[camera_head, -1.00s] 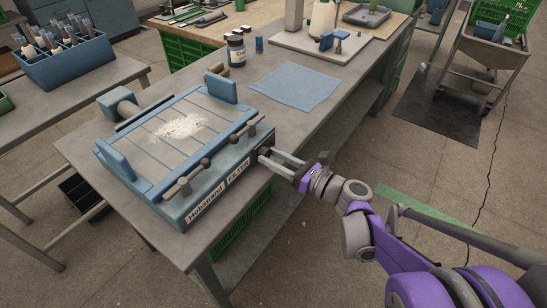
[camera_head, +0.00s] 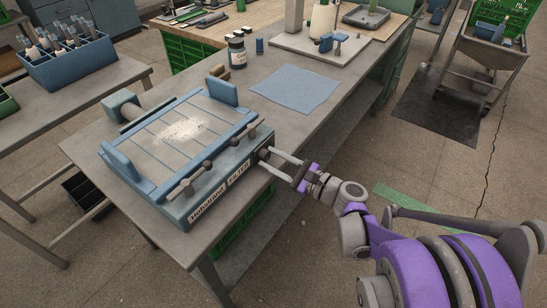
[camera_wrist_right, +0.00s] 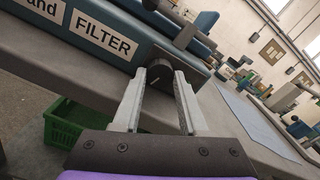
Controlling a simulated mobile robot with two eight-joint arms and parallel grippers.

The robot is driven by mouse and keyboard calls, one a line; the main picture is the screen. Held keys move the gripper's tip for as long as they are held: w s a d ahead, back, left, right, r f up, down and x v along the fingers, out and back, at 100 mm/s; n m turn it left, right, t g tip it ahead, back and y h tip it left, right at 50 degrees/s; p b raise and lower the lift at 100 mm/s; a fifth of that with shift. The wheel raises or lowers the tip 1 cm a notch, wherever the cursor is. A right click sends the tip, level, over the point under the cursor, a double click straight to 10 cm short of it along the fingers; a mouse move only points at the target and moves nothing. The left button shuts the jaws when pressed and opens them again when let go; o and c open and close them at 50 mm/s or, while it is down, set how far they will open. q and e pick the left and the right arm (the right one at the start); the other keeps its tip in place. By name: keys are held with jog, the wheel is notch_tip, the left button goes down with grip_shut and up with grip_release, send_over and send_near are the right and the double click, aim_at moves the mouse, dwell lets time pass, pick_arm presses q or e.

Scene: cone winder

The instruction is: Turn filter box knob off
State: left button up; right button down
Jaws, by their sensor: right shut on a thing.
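The blue filter box (camera_head: 216,187) sits on the grey table, with a "FILTER" label on its front side. Its dark round knob (camera_wrist_right: 158,72) is at the right end of that side, beside the label. My right gripper (camera_head: 266,158) reaches the knob from the right; in the right wrist view its two fingers (camera_wrist_right: 160,75) lie on either side of the knob and are shut on it. The fingers partly hide the knob. My left gripper is not in view.
White powder (camera_head: 182,130) lies on the box top. A blue cloth (camera_head: 296,88) and a dark jar (camera_head: 236,52) are farther back on the table. A green crate (camera_wrist_right: 75,122) is below the table. The floor right of the table is clear near the arm.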

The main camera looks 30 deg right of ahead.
jog(key=n, duration=0.3)
jog(key=shift+p, duration=0.4)
jog(key=shift+n, duration=0.5)
jog(key=shift+c, duration=2.2)
grip_release()
